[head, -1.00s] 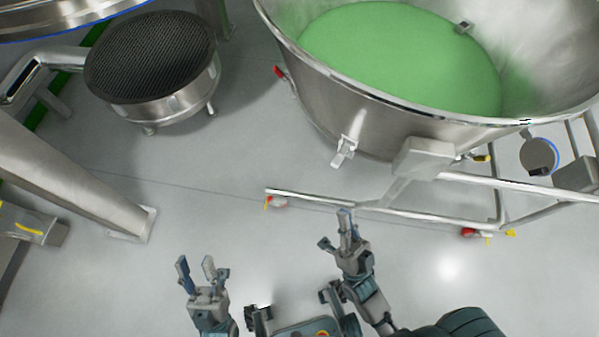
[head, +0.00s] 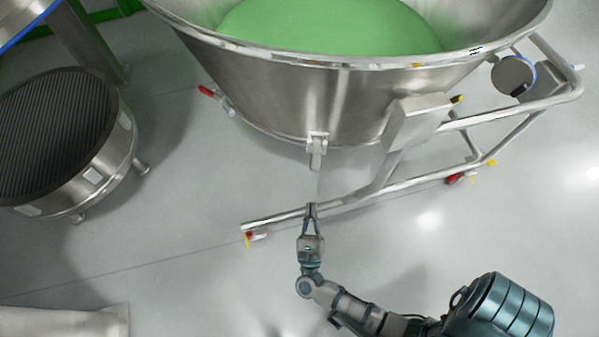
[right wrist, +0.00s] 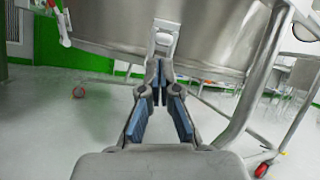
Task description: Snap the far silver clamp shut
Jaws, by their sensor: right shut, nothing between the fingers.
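One silver clamp (head: 316,152) shows on the front outer wall of the large steel bowl (head: 290,95), with its lever hanging down. It also shows in the right wrist view (right wrist: 165,38), just above and beyond the fingertips. Whether it is latched I cannot tell. No other silver clamp shows clearly now. My right gripper (head: 311,208) is shut and empty, pointing at the clamp from below it in the picture. In the right wrist view its fingertips (right wrist: 160,80) meet just under the clamp, with contact not clear. My left gripper is out of view.
The bowl holds green material (head: 330,25). A tubular trolley frame (head: 370,197) runs beside and beyond my right gripper. A red-handled fitting (head: 215,98) sticks out at the bowl's left. A round sieve (head: 75,150) stands at left. The floor between is clear.

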